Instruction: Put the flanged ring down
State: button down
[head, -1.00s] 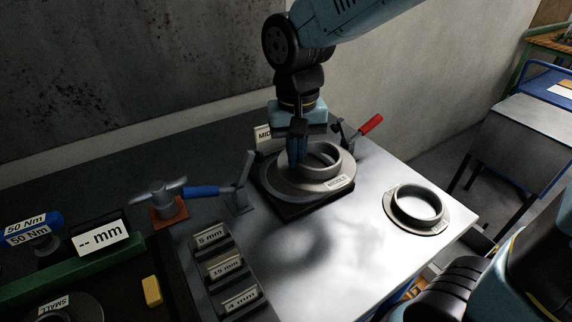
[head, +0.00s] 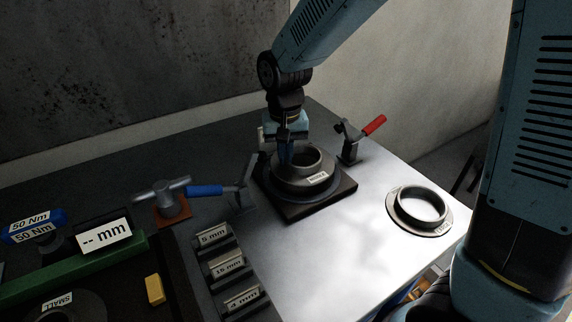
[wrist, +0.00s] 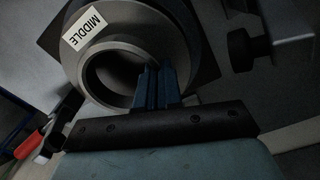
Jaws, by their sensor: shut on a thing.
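The flanged ring (head: 322,176), grey with a "MIDDLE" label, is over the dark square base plate (head: 312,208) in the head view. It looks level and low over the plate; I cannot tell whether it touches. My gripper (head: 286,156) is shut on the ring's upright collar at its left side. In the wrist view, the blue fingers (wrist: 158,85) pinch the collar wall of the ring (wrist: 135,50). The fingers and dark jaw bar hide part of the ring.
A red-handled clamp (head: 352,142) stands behind right of the plate and a blue-handled clamp (head: 243,195) at its left. Another flanged ring (head: 447,222) lies at the right on the table. Labelled blocks (head: 226,267) stand at front left.

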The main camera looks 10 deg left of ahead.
jog(key=shift+w+a+f, duration=0.1)
jog(key=shift+w+f, duration=0.15)
jog(key=shift+f, duration=1.5)
jog(key=shift+f, duration=0.1)
jog(key=c, duration=1.3)
grip_release()
